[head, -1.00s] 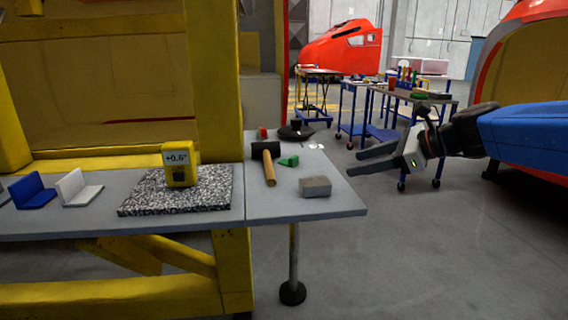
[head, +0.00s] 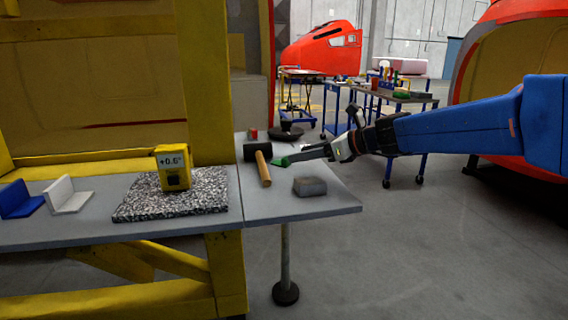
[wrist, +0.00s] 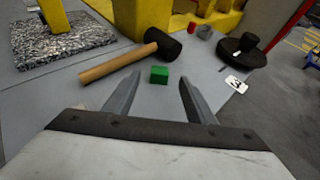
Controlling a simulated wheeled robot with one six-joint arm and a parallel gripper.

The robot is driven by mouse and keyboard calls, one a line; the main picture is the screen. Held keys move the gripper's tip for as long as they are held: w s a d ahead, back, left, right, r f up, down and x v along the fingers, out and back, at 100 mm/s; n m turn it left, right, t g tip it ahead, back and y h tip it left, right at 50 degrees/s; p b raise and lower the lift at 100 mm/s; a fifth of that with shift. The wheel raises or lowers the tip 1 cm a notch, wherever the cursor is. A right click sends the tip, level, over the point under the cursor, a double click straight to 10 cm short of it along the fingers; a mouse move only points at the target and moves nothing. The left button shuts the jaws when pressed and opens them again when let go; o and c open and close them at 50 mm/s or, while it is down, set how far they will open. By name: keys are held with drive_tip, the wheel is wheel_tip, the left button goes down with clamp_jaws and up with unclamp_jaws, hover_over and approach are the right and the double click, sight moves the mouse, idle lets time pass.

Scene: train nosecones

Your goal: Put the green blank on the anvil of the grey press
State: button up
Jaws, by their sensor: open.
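The green blank (head: 279,161) is a small block lying on the grey tabletop, right of the hammer. In the wrist view the green blank (wrist: 159,75) shows between the tips of my gripper (wrist: 161,78), with a gap on each side. My gripper (head: 302,153) is open and empty, reaching in from the right over the table's right end. In the head view its fingers partly overlap the blank; I cannot tell how high the tips are above the tabletop. I cannot make out a grey press or its anvil in either view.
A hammer (head: 264,166) lies just left of the blank. A grey block (head: 310,187) sits nearer the table's front edge. A dark round object (head: 285,132) and a red piece (head: 253,134) stand behind. A yellow gauge (head: 173,167) stands on a speckled plate (head: 212,202) at left.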

drive_tip(key=shift+x, duration=3.35)
drive_tip(key=shift+d+f, duration=0.1)
drive_tip(key=shift+f, duration=0.05)
drive_tip(key=c, duration=1.2)
